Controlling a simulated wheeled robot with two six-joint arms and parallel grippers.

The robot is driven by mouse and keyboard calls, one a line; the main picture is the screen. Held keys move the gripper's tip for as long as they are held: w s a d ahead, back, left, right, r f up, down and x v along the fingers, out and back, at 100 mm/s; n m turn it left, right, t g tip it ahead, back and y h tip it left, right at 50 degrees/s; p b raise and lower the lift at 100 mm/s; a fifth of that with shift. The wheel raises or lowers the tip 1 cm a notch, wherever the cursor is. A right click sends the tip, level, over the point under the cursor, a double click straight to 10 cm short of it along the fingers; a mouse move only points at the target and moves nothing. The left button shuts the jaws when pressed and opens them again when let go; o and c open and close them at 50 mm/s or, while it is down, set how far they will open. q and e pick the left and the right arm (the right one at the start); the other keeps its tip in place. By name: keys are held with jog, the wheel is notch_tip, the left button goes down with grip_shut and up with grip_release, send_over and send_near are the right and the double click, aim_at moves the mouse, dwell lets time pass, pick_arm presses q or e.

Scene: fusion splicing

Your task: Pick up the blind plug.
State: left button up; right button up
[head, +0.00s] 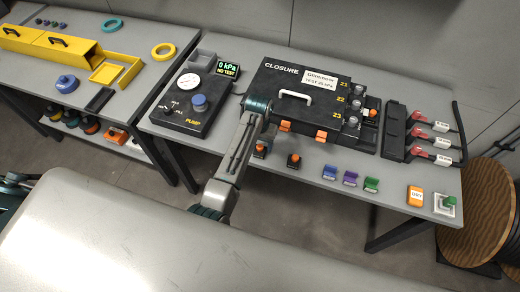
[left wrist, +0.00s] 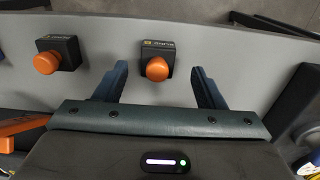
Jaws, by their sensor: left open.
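The left one (head: 260,150) is beside my left forearm in the head view. The right one (head: 294,160) stands a little apart from it. In the left wrist view, one labelled plug (left wrist: 157,68) sits between the fingertips of my open left gripper (left wrist: 160,72), with gaps on both sides. The other plug (left wrist: 57,52) is outside the fingers, to the left. In the head view my forearm hides the left fingers. My right gripper is not in view.
The black closure box (head: 290,75) with a white handle stands behind the plugs. The pump unit (head: 190,103) is to its left. Small blue, purple and green pieces (head: 350,178) lie to the right. The table's front edge (head: 270,178) is close.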

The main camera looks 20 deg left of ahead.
aim_at(260, 146)
pick_arm(q)
jog(key=shift+w+d+f+p, duration=0.15)
jog(key=shift+f+p, duration=0.45)
jog(key=shift+f, duration=1.45)
jog(key=c, duration=1.1)
jog(key=shift+r, duration=0.15)
